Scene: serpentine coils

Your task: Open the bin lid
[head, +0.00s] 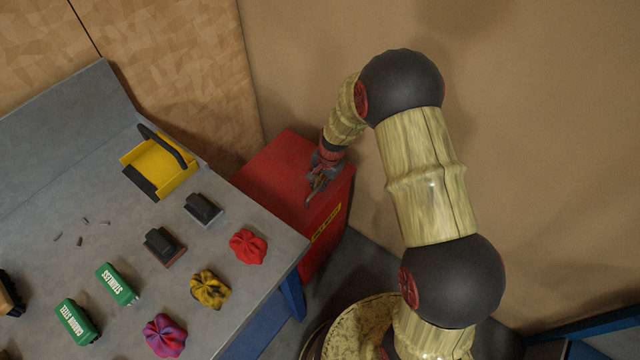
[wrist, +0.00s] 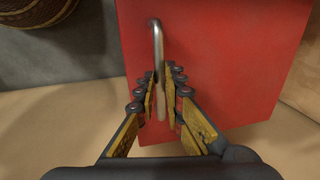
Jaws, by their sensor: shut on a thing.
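The red bin (head: 325,222) stands on the floor just right of the workbench, with a yellow label on its front. Its red lid (head: 268,170) looks closed in the head view. In the wrist view the red lid (wrist: 225,50) fills the middle and carries a metal bar handle (wrist: 158,38). My gripper (head: 316,190) is at the lid's front part. In the wrist view my gripper (wrist: 163,98) has its fingers on both sides of the handle, shut on it. The fingers hide part of the handle.
A grey workbench (head: 110,215) stands left of the bin. Walls are close behind and right of the bin.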

